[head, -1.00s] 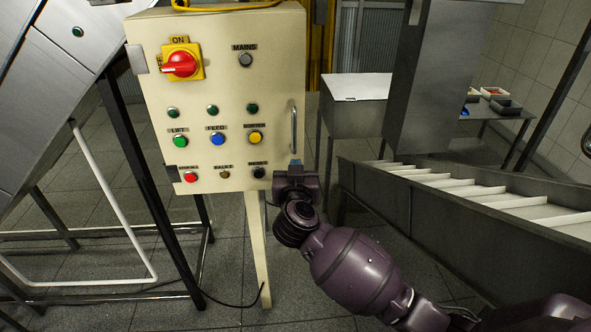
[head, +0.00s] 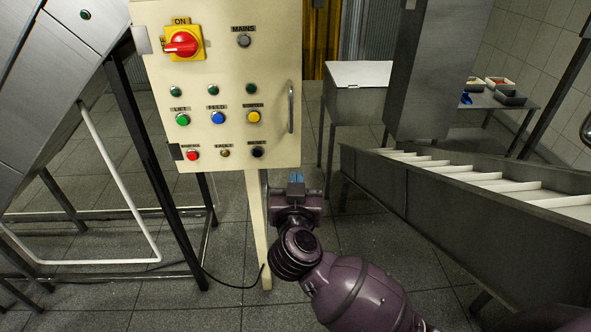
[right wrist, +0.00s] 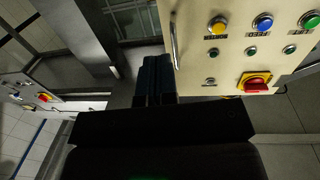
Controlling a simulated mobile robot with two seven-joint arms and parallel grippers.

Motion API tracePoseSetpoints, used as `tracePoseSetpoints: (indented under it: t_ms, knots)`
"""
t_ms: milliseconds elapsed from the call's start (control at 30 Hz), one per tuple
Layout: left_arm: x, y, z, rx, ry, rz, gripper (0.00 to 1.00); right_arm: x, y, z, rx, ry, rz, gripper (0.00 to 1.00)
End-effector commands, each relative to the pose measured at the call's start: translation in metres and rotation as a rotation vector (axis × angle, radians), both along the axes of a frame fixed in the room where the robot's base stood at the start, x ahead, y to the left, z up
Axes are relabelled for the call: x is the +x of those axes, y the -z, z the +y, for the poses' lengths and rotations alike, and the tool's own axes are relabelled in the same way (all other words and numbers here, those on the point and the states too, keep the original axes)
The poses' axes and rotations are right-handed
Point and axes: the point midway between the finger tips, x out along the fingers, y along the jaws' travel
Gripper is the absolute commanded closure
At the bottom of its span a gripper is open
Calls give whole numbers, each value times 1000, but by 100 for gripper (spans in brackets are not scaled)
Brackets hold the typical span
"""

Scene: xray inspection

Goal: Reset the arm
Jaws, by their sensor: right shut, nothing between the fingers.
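My right arm comes in from the lower right of the head view. Its purple gripper (head: 296,180) has small blue fingertips and stands just below the lower right corner of the control panel (head: 275,70), apart from its buttons. In the right wrist view the blue fingers (right wrist: 153,80) are together with nothing between them. The panel also shows there (right wrist: 230,60), upside down, beside the fingers. It carries a red rotary switch (head: 182,44) on a yellow plate, and green, blue, yellow, red and black buttons. My left gripper is out of view.
A metal handle (head: 291,106) sticks out at the panel's right edge. A cream post (head: 258,225) carries the panel. A slatted conveyor (head: 440,205) stands to the right, and a metal frame with a white rail (head: 122,200) to the left. Open tiled floor lies between.

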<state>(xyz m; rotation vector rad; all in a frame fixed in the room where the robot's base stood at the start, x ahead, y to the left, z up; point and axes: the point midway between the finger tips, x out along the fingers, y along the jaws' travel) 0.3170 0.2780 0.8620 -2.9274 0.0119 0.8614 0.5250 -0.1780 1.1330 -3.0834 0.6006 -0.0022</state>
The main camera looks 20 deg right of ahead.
Motion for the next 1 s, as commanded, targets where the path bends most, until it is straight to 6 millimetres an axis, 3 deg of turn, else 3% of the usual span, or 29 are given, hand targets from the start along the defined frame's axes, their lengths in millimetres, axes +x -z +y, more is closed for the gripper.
tracePoseSetpoints:
  t_ms: [200,767,867,1000]
  knots:
    - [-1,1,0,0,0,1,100,-13,0,3,0,0,-1,100]
    - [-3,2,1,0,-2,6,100,-13,0,4,25,0,-11,100]
    - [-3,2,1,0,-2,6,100,-12,-2,7,100,-21,-52,100]
    - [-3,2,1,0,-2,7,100,-9,-21,19,228,-113,-218,100]
